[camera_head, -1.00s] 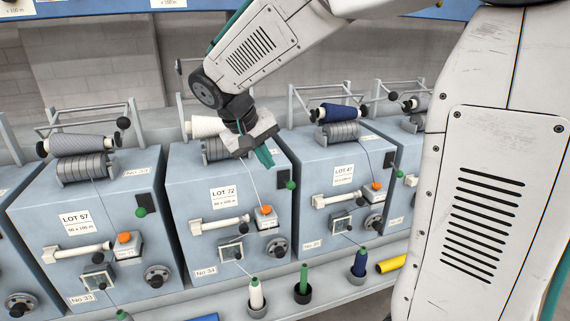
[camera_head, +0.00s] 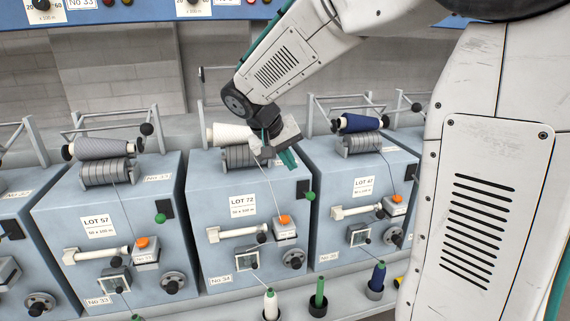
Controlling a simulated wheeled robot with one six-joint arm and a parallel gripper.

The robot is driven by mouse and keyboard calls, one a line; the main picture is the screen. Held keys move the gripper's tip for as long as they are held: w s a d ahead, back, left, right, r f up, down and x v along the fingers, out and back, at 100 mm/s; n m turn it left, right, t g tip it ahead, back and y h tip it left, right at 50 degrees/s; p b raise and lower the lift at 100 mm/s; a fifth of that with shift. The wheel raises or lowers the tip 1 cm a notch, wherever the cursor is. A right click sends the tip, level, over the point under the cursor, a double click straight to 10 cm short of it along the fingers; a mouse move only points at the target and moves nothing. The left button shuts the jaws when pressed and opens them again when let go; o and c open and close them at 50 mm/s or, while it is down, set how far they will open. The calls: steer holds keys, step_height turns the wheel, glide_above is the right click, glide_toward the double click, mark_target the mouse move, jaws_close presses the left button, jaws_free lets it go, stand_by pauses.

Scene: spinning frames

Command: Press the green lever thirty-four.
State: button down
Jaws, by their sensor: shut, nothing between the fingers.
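The blue-grey machine labelled No 34 (camera_head: 207,190) and LOT 72 stands in the middle of the view. Its green lever knob (camera_head: 310,196) sits by a black slot plate near the right edge of the front face. My gripper (camera_head: 288,158) has teal fingers, which are shut and empty. It is in front of the machine's upper part, above and a little left of the green knob in the picture. A gap shows between the fingers and the knob. The knob is not covered by the arm.
Machine No 33 (camera_head: 45,205) at left has its own green knob (camera_head: 160,218). Machine No 35 (camera_head: 320,175) with a dark blue cone stands at right. A white yarn cone (camera_head: 232,134) is beside my gripper. An orange button (camera_head: 285,219) and small cones stand below.

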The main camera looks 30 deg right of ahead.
mark_target(308, 193)
steer(key=x, duration=1.1)
